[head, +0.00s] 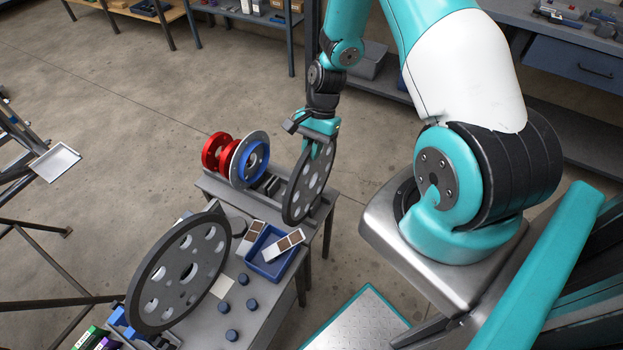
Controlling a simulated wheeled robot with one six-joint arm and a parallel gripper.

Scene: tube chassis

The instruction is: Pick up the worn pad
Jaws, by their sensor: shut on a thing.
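My gripper (316,150) is at the top rim of a dark grey disc with round holes (296,205) and is shut on it. The disc is upright over the far right part of the workbench; I cannot tell if its lower edge is clear of the bench. Two small brown-and-white pads lie in front of the disc, apart from my gripper. One pad (249,239) is beside the blue tray, and the other (284,245) lies tilted across the blue tray (265,268). Which pad is worn I cannot tell.
A larger grey disc (154,286) stands upright at the bench's near left. Red discs (212,151) and a blue-ringed disc (235,160) stand at the far end. Several dark round pieces (231,335) lie on the bench. A tube frame (32,235) is at left.

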